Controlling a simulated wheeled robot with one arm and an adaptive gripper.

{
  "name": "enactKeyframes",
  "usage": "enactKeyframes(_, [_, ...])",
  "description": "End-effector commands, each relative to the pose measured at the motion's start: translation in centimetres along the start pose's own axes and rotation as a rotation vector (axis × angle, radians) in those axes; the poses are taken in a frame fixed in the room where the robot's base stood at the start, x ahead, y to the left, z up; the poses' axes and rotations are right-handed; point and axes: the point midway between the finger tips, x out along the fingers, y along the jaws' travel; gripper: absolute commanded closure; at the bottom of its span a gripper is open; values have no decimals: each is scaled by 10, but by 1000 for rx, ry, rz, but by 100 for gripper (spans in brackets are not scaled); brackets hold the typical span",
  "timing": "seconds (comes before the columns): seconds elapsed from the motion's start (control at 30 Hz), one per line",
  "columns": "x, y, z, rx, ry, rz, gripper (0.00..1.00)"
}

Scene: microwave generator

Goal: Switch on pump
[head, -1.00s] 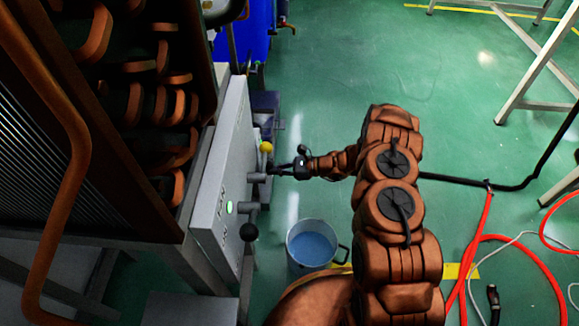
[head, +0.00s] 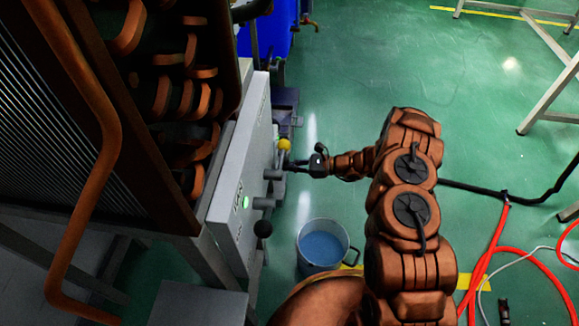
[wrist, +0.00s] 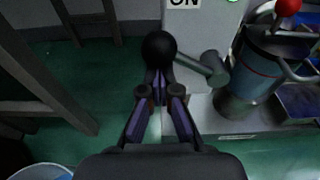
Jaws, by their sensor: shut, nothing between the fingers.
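A light grey panel (head: 225,188) on the machine's side carries a lit green lamp (head: 245,202). A lever with a yellow ball (head: 284,144) and one with a black ball (head: 263,228) stick out from it. My gripper (head: 293,165) is shut beside the panel, just below the yellow ball in the head view. In the wrist view my gripper (wrist: 158,88) points at a black ball knob (wrist: 158,47), its fingertips overlapping the knob's lower edge; contact is unclear. A grey cylinder (wrist: 205,68) sits right of this knob, below an "ON" label (wrist: 184,3).
A metal bucket (head: 323,246) of bluish liquid stands on the green floor below my arm. In the wrist view a red ball (wrist: 287,7) tops equipment at the right. Red hoses (head: 484,262) lie at the right. Open floor (head: 390,60) lies beyond my arm.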

Motion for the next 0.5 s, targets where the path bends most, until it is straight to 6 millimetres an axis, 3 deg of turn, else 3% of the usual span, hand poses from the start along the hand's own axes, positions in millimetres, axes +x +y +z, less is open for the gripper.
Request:
enactKeyframes(0.27, [12, 4, -42, 7, 4, 0, 100])
enactKeyframes(0.5, [-27, 2, -35, 4, 8, -4, 100])
